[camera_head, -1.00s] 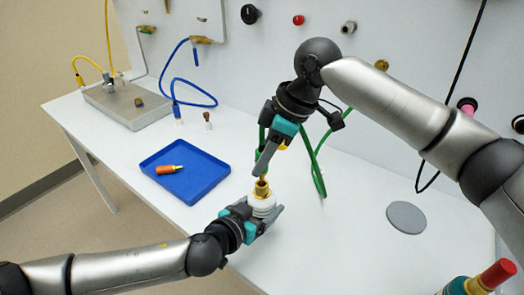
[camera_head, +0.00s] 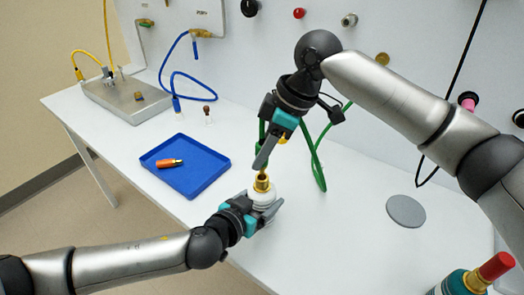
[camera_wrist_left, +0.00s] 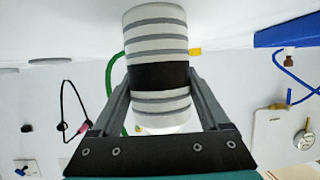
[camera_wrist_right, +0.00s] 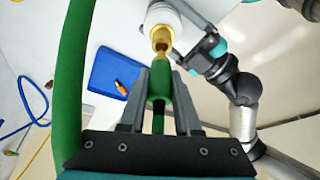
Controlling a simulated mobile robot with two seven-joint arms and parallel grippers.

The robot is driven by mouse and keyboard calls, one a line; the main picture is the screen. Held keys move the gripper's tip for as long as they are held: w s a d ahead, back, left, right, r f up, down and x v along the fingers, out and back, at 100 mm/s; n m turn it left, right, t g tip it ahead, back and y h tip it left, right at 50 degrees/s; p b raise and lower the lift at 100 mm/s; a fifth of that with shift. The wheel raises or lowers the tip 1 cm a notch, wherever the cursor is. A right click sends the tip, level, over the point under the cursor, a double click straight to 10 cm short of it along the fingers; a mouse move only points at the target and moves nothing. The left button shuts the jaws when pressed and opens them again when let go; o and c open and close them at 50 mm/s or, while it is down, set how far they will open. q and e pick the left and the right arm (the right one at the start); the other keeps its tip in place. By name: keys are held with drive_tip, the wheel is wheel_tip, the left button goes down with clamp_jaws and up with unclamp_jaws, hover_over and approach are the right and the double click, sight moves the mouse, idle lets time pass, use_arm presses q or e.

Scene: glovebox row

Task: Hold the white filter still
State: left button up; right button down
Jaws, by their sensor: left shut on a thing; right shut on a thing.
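The white filter (camera_head: 263,197) stands on the table with a brass fitting (camera_head: 262,182) on top. In the left wrist view the filter (camera_wrist_left: 155,42) is a white ribbed cylinder with a black band. My left gripper (camera_head: 264,212) is shut around it, one finger on each side. My right gripper (camera_head: 264,158) is above the filter, shut on the green hose end (camera_wrist_right: 159,82). In the right wrist view this hose end points at the brass fitting (camera_wrist_right: 161,38); I cannot tell whether they touch.
A blue tray (camera_head: 204,187) holds an orange-and-brass fitting (camera_head: 169,163). A metal box (camera_head: 115,101) stands at the back left. A grey disc (camera_head: 406,211) lies at right, and a red-capped bottle (camera_head: 470,280) stands at the front right. The panel wall borders the table behind.

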drive_tip(key=shift+f, duration=1.55)
idle(0.4)
drive_tip(key=c, duration=0.5)
unclamp_jaws()
drive_tip(key=shift+c, duration=0.2)
drive_tip(key=v, duration=1.2)
drive_tip(key=shift+a, duration=0.1)
